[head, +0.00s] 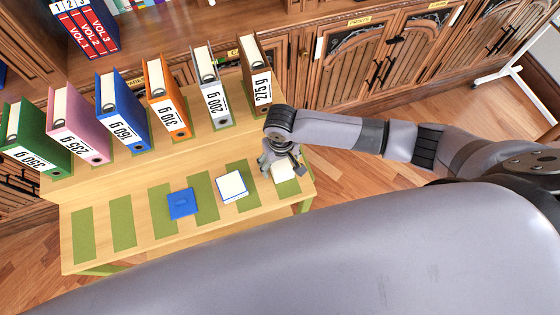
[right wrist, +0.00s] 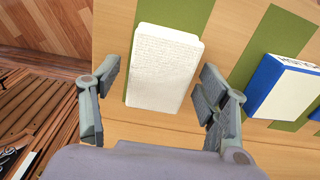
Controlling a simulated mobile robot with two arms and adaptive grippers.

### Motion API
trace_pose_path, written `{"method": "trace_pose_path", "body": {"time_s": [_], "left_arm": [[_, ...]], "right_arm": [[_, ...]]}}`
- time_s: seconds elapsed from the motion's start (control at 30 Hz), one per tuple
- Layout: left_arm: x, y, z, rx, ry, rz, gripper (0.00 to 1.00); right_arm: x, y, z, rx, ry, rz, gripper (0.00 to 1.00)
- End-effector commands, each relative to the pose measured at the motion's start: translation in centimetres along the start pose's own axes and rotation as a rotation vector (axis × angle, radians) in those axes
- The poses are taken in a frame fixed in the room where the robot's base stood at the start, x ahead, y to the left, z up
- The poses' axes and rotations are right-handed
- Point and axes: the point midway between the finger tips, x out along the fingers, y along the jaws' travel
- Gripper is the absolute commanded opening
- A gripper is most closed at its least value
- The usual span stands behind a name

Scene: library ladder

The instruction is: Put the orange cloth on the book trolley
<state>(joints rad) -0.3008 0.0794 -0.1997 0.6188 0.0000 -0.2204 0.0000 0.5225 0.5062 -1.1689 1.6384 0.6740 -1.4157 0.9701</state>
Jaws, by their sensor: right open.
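No orange cloth shows in either view. Nothing in view is clearly the book trolley. My right gripper (head: 281,166) is open over the right end of a stepped wooden stand (head: 150,249) with green strips. A cream-white block with writing-like marks (right wrist: 165,67) lies on a green strip there, between and ahead of the open fingers (right wrist: 160,95) in the right wrist view. I cannot tell whether they touch it. In the head view the gripper partly covers the block (head: 284,172). My left gripper is out of view.
A white-topped blue book (head: 232,186) and a flat blue item (head: 182,204) lie on the stand. Behind stand several labelled binders, including an orange one (head: 165,98). Wooden cabinets (head: 385,50) line the back. A white-legged frame (head: 515,62) stands right.

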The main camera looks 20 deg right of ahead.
Motion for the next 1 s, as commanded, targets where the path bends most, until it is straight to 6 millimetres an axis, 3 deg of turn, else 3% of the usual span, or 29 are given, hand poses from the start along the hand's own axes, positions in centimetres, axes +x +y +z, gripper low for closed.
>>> {"method": "trace_pose_path", "body": {"time_s": [0.23, 0.37, 0.8, 1.0], "left_arm": [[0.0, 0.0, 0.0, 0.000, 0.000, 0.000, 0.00], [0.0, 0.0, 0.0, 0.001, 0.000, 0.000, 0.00], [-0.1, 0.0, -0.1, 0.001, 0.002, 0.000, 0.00], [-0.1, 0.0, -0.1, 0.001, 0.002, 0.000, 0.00]], "right_arm": [[-0.2, 0.0, 0.0, 0.000, 0.001, 0.000, 0.69], [-1.4, -0.1, -0.1, 0.000, 0.002, -0.002, 0.69], [-10.1, -0.1, -0.1, 0.000, 0.003, -0.002, 0.69], [-11.9, 0.0, -0.1, 0.001, 0.000, 0.000, 0.69]]}}
